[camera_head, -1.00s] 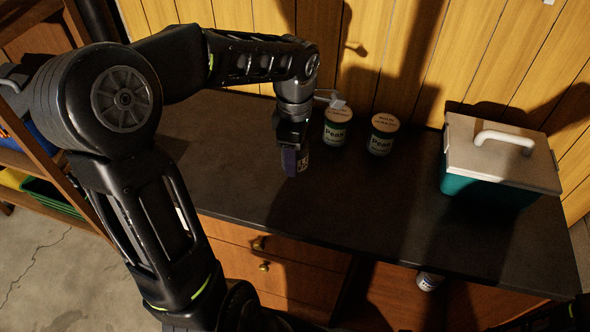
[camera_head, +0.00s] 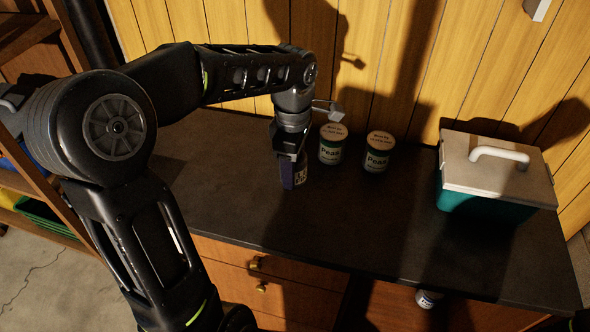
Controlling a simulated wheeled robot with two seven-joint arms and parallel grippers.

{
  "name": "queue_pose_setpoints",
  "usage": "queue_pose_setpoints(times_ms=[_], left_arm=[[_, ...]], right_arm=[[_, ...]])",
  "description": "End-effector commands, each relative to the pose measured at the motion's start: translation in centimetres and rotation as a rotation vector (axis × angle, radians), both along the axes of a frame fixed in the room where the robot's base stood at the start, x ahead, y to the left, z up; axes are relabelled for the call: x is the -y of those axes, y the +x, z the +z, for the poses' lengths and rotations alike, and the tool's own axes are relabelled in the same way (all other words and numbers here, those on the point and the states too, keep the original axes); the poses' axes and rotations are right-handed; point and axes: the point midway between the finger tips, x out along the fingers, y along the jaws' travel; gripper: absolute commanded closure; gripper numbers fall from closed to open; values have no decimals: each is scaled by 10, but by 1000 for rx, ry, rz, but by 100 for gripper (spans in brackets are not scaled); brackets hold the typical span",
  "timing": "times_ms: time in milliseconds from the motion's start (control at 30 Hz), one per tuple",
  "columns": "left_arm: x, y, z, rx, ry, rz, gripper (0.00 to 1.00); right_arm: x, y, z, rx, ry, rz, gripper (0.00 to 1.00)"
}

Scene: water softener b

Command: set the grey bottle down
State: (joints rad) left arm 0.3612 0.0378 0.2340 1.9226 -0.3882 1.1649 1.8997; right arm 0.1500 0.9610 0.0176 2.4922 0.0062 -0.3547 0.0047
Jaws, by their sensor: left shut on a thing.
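My left gripper (camera_head: 290,156) points down over the dark counter, left of two cans. It is shut on the grey bottle (camera_head: 294,177), which looks dark blue-grey in the shade and has a pale label patch on its right side. The bottle is upright, with its top hidden by the gripper. Its base is at or very close to the counter top (camera_head: 235,200); I cannot tell whether it touches. My right gripper is not in view.
Two green-labelled cans with tan lids, the nearer one (camera_head: 331,146) and another (camera_head: 378,153), stand right of the bottle. A teal cooler (camera_head: 492,180) stands at the right. A wooden wall is behind. The counter's front middle is clear.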

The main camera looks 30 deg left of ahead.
Motion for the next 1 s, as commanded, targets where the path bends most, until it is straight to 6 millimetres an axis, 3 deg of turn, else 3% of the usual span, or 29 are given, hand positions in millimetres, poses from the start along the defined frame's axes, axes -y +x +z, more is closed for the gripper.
queue_pose_setpoints(times_ms=[167, 600, 800, 1000], left_arm=[[17, 21, -10, 0, -2, -316, 100], [101, 89, -53, 2, -1, -1610, 100], [118, 99, -62, 2, 1, -1859, 100], [119, 100, -63, 3, 2, -1880, 100]], right_arm=[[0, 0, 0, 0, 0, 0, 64], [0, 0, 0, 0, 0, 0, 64], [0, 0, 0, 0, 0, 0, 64], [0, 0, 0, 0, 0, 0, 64]])
